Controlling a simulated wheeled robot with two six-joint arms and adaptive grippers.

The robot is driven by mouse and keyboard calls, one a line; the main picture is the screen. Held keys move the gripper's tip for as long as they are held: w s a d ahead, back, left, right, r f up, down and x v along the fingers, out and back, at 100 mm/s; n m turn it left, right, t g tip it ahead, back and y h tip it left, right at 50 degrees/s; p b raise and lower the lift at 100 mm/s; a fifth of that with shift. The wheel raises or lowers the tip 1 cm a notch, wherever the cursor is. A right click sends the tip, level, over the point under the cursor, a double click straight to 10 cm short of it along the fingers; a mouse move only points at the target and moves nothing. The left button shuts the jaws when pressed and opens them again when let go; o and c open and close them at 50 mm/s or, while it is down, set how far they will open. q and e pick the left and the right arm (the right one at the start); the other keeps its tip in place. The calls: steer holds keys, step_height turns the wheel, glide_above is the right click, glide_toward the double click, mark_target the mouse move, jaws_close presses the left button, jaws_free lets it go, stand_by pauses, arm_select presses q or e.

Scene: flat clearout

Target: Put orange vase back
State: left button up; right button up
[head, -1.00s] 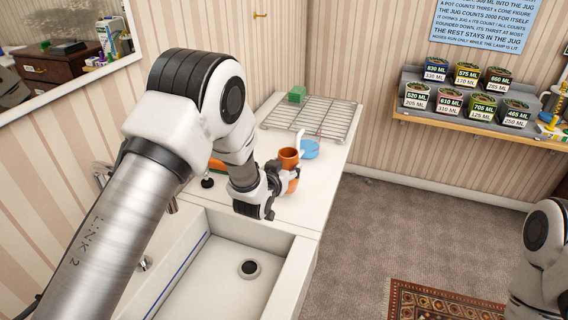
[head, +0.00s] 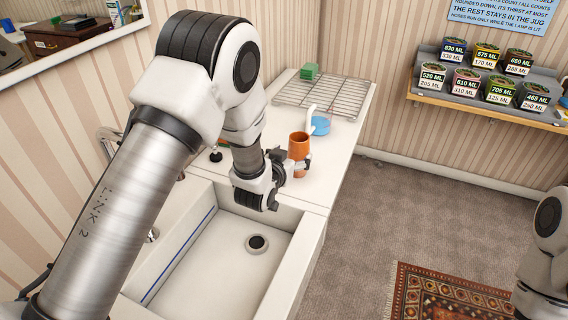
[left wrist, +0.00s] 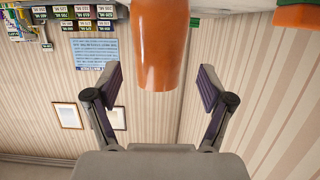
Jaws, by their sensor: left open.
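The orange vase (head: 299,146) stands upright on the white counter beside the sink, near its right edge. My left gripper (head: 298,167) is at the vase's near side, low down, and partly hides its lower part. In the left wrist view, which is upside down, the vase (left wrist: 160,45) shows between the two spread fingers of my left gripper (left wrist: 160,78), with clear gaps on both sides. The gripper is open and holds nothing. My right gripper is out of view; only part of my right arm shows at the right edge.
The empty sink (head: 215,265) lies in front. A wall shelf (head: 480,108) holds several labelled pots. A patterned rug (head: 440,295) lies on the floor.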

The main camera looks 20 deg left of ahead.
arm_select(q)
steer(key=b+v, duration=0.1)
steer(key=v, duration=0.8)
